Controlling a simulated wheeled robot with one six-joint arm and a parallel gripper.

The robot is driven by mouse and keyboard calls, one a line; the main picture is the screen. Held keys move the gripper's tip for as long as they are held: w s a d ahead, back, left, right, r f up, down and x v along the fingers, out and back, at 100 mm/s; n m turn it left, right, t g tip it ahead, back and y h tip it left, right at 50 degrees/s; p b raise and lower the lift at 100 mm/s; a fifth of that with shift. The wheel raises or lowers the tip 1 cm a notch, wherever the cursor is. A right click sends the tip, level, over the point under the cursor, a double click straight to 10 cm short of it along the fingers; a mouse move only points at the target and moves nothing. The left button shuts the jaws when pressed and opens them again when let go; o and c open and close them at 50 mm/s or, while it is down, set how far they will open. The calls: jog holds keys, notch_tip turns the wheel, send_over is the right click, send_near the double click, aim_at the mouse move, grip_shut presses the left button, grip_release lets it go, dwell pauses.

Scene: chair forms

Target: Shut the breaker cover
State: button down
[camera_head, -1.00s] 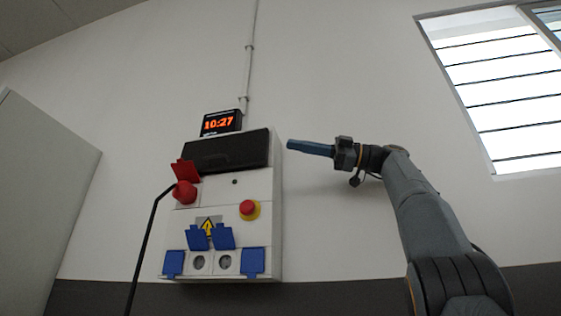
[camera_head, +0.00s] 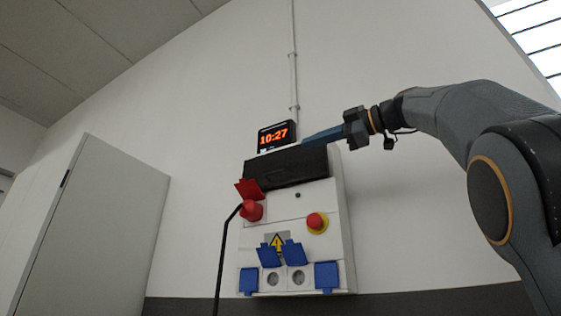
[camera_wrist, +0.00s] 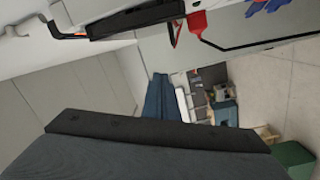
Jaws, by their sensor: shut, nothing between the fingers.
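The breaker cover (camera_head: 286,168) is a dark, wide flap across the top of the white wall box (camera_head: 330,205). It seems to stand out from the box front, but its exact angle is hard to tell. In the wrist view the dark cover (camera_wrist: 140,16) is at the top edge, beside the white box. My gripper (camera_head: 305,140) has blue fingers, shut and empty, pointing left just above the cover's upper right part. Whether they touch it cannot be told. In the wrist view the blue fingers (camera_wrist: 160,98) show near the middle.
A lit clock (camera_head: 277,135) stands just above the box, close to my fingertips. The box front has a red plug (camera_head: 251,210) with a black cable, a red button (camera_head: 316,221) and blue socket lids (camera_head: 327,276). A grey cabinet (camera_head: 95,230) stands left.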

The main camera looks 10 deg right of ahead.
jog(key=s+a+f+t+h+p, duration=0.1)
jog(key=s+a+h, duration=0.1)
jog(key=s+a, duration=0.15)
jog(key=w+a+f+p, duration=0.1)
jog(key=w+a+p, duration=0.1)
jog(key=w, duration=0.4)
jog(key=w+a+f+p, duration=0.1)
jog(key=w+a+p, duration=0.1)
jog(key=w, duration=0.3)
jog(key=shift+w+h+p, duration=0.35)
jog(key=shift+h+p, duration=0.05)
jog(key=shift+p, duration=0.45)
jog(key=shift+a, duration=0.15)
